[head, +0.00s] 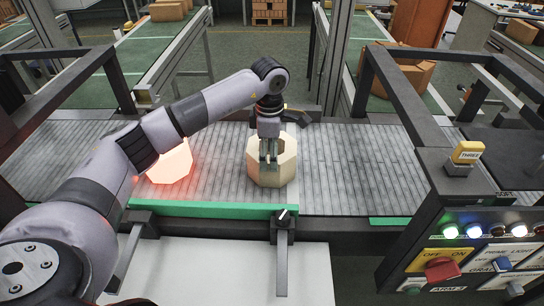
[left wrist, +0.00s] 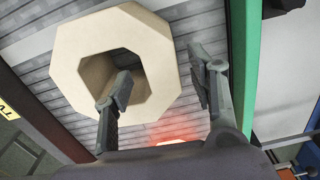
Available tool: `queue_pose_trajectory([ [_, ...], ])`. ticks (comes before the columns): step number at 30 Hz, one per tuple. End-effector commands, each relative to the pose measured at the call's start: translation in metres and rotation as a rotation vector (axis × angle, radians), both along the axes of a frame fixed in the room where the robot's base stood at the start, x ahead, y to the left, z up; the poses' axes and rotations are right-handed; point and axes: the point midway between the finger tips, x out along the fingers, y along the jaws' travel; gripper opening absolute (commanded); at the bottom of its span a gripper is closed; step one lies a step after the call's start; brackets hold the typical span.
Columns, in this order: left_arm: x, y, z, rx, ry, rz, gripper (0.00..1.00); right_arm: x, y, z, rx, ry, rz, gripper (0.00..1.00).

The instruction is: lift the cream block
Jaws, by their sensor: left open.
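The cream block (head: 287,166) is an eight-sided ring with a hole through it, standing on the grey slatted conveyor. It also shows in the left wrist view (left wrist: 110,27), with its hole facing the camera. My left gripper (head: 268,158) is over the block's near side, pointing down. In the left wrist view the gripper (left wrist: 160,76) is open, with one finger over the hole and the other beyond the outer edge, so the wall lies between them. I cannot tell whether the fingers touch it. My right gripper is not in view.
A second block, lit glowing red (head: 170,164), stands left on the conveyor (head: 345,165). A green strip (head: 205,209) edges the near side. Dark frames stand at both sides. A control panel (head: 470,262) is at lower right. The conveyor right of the cream block is clear.

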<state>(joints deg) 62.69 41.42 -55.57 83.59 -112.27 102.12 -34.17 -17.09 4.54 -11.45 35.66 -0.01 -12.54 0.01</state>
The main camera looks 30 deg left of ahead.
Motion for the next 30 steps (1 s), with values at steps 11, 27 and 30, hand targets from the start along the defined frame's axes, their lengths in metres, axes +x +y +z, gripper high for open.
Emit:
queue_pose_trajectory([
  [11,-0.002,-0.001,-0.044,0.001,0.003,0.000,0.53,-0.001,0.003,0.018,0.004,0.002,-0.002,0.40],
  [27,-0.002,-0.001,-0.045,0.001,0.002,0.000,0.30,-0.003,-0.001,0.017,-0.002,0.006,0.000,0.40],
  [30,-0.002,-0.001,-0.045,0.001,0.002,0.000,0.23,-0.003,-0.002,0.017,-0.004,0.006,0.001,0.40],
])
